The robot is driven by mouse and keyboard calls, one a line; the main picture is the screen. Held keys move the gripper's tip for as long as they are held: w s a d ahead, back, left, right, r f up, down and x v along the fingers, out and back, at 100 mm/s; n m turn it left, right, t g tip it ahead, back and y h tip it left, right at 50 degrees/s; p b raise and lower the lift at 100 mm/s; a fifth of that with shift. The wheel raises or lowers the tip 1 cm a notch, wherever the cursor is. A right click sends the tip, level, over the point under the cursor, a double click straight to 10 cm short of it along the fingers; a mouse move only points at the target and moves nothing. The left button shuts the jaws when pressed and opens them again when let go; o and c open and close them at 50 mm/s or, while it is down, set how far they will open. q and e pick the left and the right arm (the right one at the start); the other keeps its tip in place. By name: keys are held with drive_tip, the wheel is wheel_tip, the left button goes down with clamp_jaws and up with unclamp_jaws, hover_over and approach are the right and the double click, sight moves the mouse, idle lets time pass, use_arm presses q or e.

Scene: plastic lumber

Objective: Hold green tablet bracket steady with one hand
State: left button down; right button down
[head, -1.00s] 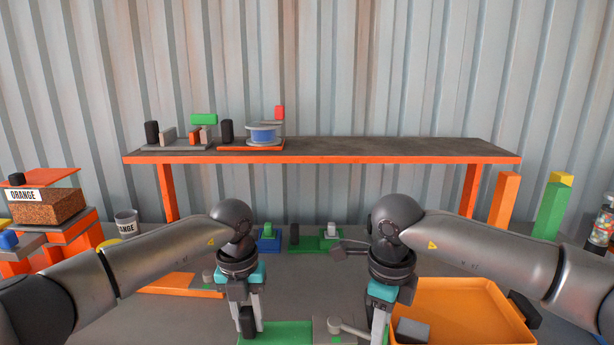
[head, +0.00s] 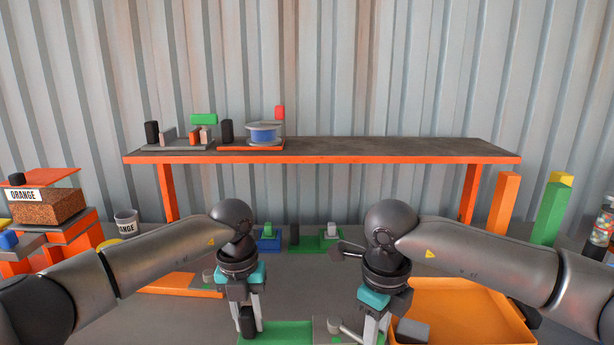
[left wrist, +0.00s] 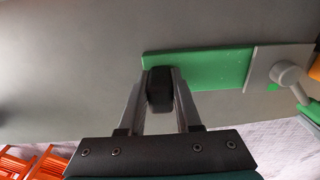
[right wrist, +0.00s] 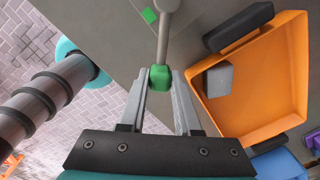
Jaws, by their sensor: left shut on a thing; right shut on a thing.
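The green bracket (head: 285,333) lies flat on the table at the front middle, partly cut off by the frame edge. It also shows in the left wrist view (left wrist: 215,68). My left gripper (head: 248,322) is shut on the black post (left wrist: 160,90) at the bracket's left end. A grey plate with a grey lever (head: 347,330) is at the bracket's other end. My right gripper (head: 374,332) is shut on the lever's green knob (right wrist: 161,78). The fingertips hide part of the knob and the post.
An orange tray (head: 465,300) with a grey block (head: 412,331) stands close to the right of my right gripper. Another orange plate (head: 180,284) lies left. Blue and green fixtures stand behind, before the raised shelf (head: 380,150).

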drive_tip(key=shift+s+a+m, duration=0.55)
drive_tip(key=shift+a+m, duration=0.15)
drive_tip(key=shift+m, duration=0.5)
drive_tip(key=shift+a, duration=0.1)
drive_tip(key=shift+s+a+m, duration=0.4)
drive_tip(key=shift+a+m, duration=0.3)
drive_tip(key=shift+m, duration=0.5)
drive_tip(key=shift+s+a+m, duration=0.25)
drive_tip(key=shift+a+m, duration=0.65)
drive_tip(key=shift+m, duration=0.3)
